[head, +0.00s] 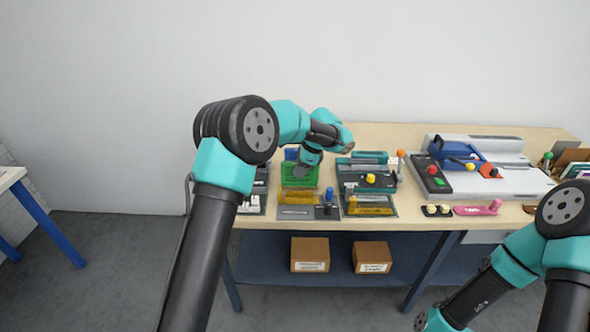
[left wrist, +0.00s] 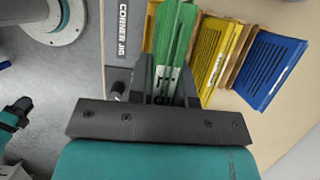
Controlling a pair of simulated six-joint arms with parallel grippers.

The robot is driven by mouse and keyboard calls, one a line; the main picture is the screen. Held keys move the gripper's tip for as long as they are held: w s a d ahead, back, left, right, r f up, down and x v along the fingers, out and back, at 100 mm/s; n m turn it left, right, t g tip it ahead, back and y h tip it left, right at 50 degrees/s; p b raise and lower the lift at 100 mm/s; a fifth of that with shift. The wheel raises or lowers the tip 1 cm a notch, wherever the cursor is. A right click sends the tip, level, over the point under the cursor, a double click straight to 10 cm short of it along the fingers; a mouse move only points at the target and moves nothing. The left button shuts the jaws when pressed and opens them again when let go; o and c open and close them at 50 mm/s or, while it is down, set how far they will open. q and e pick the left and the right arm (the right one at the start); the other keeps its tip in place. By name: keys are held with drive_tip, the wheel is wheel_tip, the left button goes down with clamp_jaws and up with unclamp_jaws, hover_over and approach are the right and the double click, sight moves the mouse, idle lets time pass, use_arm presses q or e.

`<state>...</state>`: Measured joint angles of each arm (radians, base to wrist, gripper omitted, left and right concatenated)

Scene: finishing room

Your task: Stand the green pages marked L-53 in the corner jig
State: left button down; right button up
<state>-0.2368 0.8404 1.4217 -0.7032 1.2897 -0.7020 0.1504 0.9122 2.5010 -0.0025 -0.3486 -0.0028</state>
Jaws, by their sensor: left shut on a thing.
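My left gripper (left wrist: 172,88) is shut on the green pages (left wrist: 175,38), seen from above in the left wrist view. A white label with dark marks shows between the fingers, but I cannot read it fully. In the head view the green pages (head: 299,176) are upright under the left gripper (head: 309,160), above or beside the grey corner jig (head: 294,213). The jig's plate with the words CORNER JIG (left wrist: 122,28) lies just left of the pages in the wrist view. I cannot tell whether the pages touch the jig.
Yellow pages (left wrist: 213,52) and blue pages (left wrist: 275,68) stand beyond the green ones. A second fixture with a yellow knob (head: 370,179) is to the right. A large grey machine (head: 510,180) with a blue lever fills the right side. Cardboard boxes (head: 310,254) sit on the lower shelf.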

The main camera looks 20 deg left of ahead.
sight(299, 185)
idle(0.3)
use_arm(q)
drive_tip(key=shift+f, duration=2.9)
drive_tip(key=shift+f, duration=0.55)
drive_tip(key=c, duration=1.3)
unclamp_jaws()
drive_tip(key=shift+r, duration=0.1)
drive_tip(key=shift+v, duration=5.4)
drive_tip(key=shift+d, duration=0.1)
